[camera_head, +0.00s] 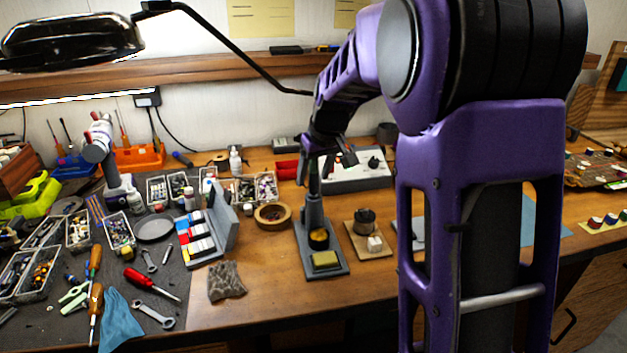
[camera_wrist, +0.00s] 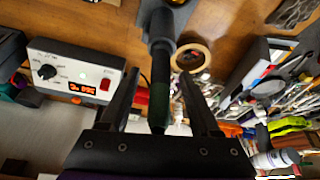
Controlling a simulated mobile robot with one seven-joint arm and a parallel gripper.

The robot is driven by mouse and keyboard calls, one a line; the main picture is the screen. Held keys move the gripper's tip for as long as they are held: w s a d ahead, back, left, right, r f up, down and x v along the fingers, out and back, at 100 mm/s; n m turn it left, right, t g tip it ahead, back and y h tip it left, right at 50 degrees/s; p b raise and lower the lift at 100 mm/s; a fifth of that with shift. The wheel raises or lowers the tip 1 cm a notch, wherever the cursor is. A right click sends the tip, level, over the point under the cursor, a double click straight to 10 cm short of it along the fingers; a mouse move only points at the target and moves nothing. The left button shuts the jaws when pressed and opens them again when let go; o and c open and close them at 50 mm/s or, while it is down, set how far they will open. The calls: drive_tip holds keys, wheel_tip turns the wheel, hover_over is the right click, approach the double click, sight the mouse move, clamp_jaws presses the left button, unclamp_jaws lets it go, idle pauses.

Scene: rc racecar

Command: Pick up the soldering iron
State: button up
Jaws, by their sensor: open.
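The soldering iron (camera_head: 313,179) stands upright in its grey stand (camera_head: 311,215), whose base holds a yellow sponge. In the wrist view the iron (camera_wrist: 160,60) is a dark handle running down the middle of the picture. My gripper (camera_head: 328,152) is over the upper end of the iron in the head view. In the wrist view my gripper (camera_wrist: 158,78) is open, with one finger on each side of the handle and gaps visible between. The arm partly hides the iron's top in the head view.
A white soldering station (camera_head: 352,180) with a lit display stands just behind the stand. A small wooden block (camera_head: 368,246) with a tin sits right. Bare wood lies in front.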

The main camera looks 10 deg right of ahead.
drive_tip(key=shift+f, duration=0.2)
clamp_jaws()
drive_tip(key=shift+w+r, duration=0.1)
wheel_tip(320, 180, up, 18)
drive_tip(key=p, duration=0.2)
idle(0.7)
